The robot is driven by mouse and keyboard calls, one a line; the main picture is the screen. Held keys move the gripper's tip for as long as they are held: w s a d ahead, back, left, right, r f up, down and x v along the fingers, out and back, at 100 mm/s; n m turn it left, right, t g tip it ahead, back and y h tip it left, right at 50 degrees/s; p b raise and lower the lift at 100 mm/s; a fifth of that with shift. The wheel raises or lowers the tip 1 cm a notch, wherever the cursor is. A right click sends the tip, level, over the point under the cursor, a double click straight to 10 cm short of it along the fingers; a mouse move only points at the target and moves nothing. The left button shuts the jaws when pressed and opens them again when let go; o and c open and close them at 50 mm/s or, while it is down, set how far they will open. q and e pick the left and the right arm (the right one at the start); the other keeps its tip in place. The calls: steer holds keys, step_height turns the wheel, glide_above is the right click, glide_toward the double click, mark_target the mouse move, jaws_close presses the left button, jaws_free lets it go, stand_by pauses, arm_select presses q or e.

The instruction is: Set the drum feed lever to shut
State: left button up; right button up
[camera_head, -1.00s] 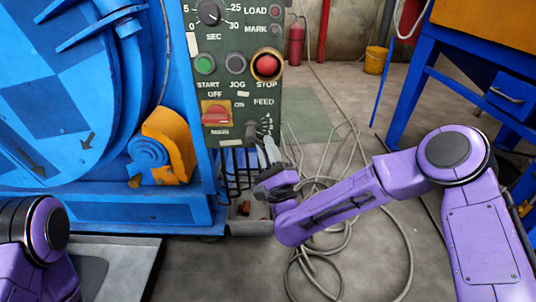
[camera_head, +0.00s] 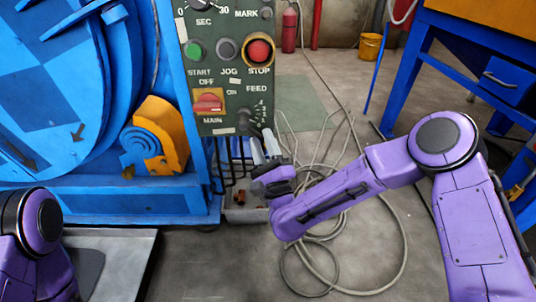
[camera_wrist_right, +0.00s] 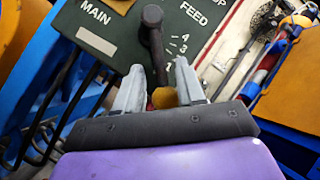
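The drum feed lever is a dark arm on the green control panel (camera_head: 220,118), under the FEED label. In the right wrist view its dark pivot end (camera_wrist_right: 152,16) is at the top, and its shaft runs down along the 4-3-1 scale, beside the 1. A yellow-orange knob (camera_wrist_right: 164,97) sits at its lower end, between my right fingers. My right gripper (camera_head: 264,146) is at the panel's lower right edge. Its two grey fingers stand apart around the knob; contact is not clear. My left gripper is out of view; only its purple arm shows.
The red MAIN switch (camera_head: 208,101) and the red STOP button (camera_head: 259,50) are on the same panel. The blue drum machine (camera_head: 60,90) stands at left. A grey bin (camera_head: 236,206) sits below the panel, with loose hoses (camera_head: 338,262) on the floor.

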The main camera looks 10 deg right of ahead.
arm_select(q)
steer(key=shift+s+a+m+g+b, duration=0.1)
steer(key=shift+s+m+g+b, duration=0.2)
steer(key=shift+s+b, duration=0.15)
arm_select(e)
steer(key=v, duration=0.9)
steer(key=shift+w, duration=0.1)
